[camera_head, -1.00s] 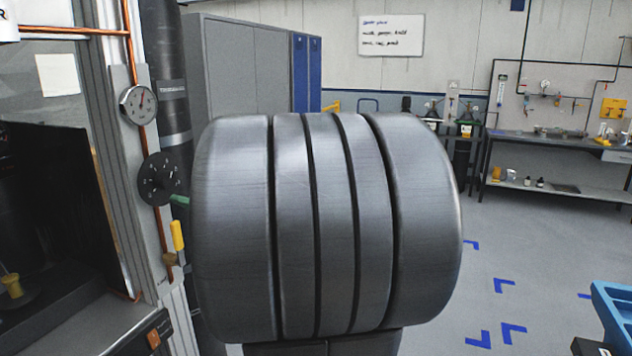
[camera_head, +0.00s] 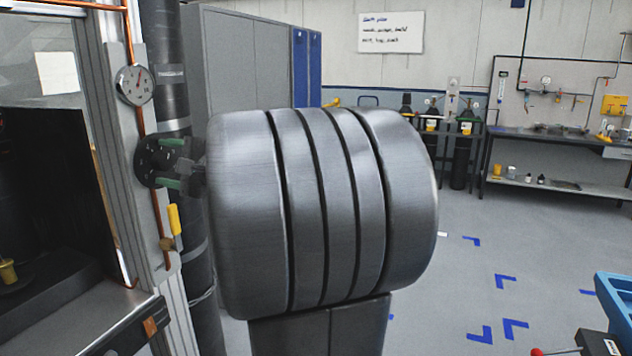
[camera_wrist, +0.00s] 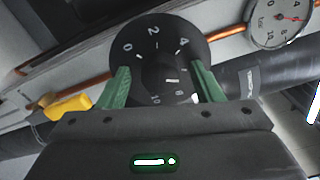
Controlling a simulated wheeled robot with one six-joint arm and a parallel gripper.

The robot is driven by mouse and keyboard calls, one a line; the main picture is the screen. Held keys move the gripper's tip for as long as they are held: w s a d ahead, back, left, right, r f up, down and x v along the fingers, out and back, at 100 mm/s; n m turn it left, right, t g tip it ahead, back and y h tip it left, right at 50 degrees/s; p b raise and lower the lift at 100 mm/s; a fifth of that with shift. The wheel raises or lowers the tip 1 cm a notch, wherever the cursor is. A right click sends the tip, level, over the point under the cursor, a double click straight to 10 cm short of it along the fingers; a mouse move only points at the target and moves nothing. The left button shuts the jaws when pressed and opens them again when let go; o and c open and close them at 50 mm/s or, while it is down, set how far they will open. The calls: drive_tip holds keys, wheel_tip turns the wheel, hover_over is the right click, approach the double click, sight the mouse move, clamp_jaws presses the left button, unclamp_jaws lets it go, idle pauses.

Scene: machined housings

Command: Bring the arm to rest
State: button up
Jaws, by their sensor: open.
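My gripper (camera_head: 168,165) shows at the left of the head view, partly hidden behind my own large grey arm joint. Its two green fingers are apart with nothing held between them. In the wrist view my gripper (camera_wrist: 162,88) points at a black round dial (camera_wrist: 155,50) with white numbers, which shows between and beyond the fingers. Whether the fingertips touch the dial I cannot tell.
A white gauge (camera_head: 134,85) sits above the dial beside a copper pipe. A yellow handle (camera_head: 174,219) hangs below it; a dark vertical pipe (camera_head: 172,75) runs close behind. Open floor (camera_head: 470,270) lies at right, with a blue bin (camera_head: 615,300) at the edge.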

drive_tip(key=n+b, duration=0.1)
drive_tip(key=n, duration=0.4)
drive_tip(key=shift+n, duration=0.3)
drive_tip(key=n, duration=0.4)
drive_tip(key=shift+n, duration=0.4)
